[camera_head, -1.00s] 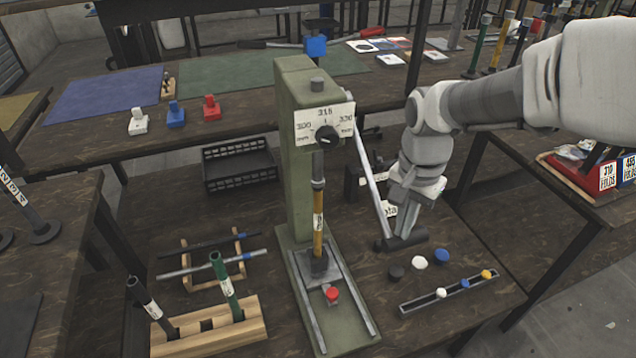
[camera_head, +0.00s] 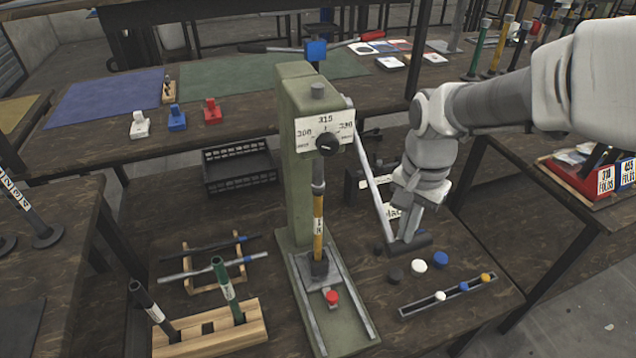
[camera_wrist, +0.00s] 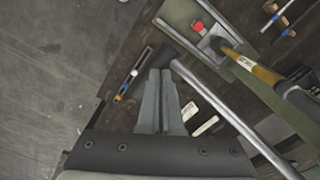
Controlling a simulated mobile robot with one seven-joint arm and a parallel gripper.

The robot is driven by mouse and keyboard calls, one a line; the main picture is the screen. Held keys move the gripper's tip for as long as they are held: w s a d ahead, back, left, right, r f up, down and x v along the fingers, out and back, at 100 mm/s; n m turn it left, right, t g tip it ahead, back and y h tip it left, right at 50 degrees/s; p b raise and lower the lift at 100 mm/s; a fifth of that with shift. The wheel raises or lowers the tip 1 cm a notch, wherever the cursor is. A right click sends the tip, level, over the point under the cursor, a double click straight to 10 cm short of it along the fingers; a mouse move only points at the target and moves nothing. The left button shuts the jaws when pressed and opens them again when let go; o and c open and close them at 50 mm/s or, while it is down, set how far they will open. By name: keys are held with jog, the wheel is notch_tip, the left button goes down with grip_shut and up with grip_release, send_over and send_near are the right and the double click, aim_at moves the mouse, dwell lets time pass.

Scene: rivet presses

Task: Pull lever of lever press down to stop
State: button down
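The lever press (camera_head: 298,180) is a green column with a dial marked around 315 and a yellow-banded ram above a red piece on its base. Its silver lever (camera_head: 372,180) slopes down to the right from the column, ending in a dark cylindrical handle (camera_head: 424,241) low over the table. My gripper (camera_head: 402,243) is at this handle, pointing down. In the wrist view, the fingers (camera_wrist: 160,74) look closed together with their tips at the dark handle (camera_wrist: 166,56). I cannot tell whether the handle is between them. The silver lever (camera_wrist: 225,110) runs to lower right.
Dark, white and blue caps (camera_head: 441,258) and a slotted strip (camera_head: 445,296) lie just right of the press. A wooden rack (camera_head: 215,340) with upright tools and a rod stand (camera_head: 205,285) are on its left. A black crate (camera_head: 240,170) stands behind.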

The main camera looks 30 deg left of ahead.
jog(key=r, duration=0.1)
jog(key=r+p, duration=0.1)
jog(key=s+d, duration=0.1)
jog(key=shift+r, duration=0.4)
jog(key=shift+s+d+r, duration=0.1)
jog(key=shift+d+r, duration=0.05)
jog(key=shift+d, duration=0.05)
notch_tip(320, 180, up, 34)
jog(key=w+a+p, duration=0.1)
jog(key=p, duration=2.7)
jog(key=shift+w+a, duration=0.2)
jog(key=shift+a, duration=0.1)
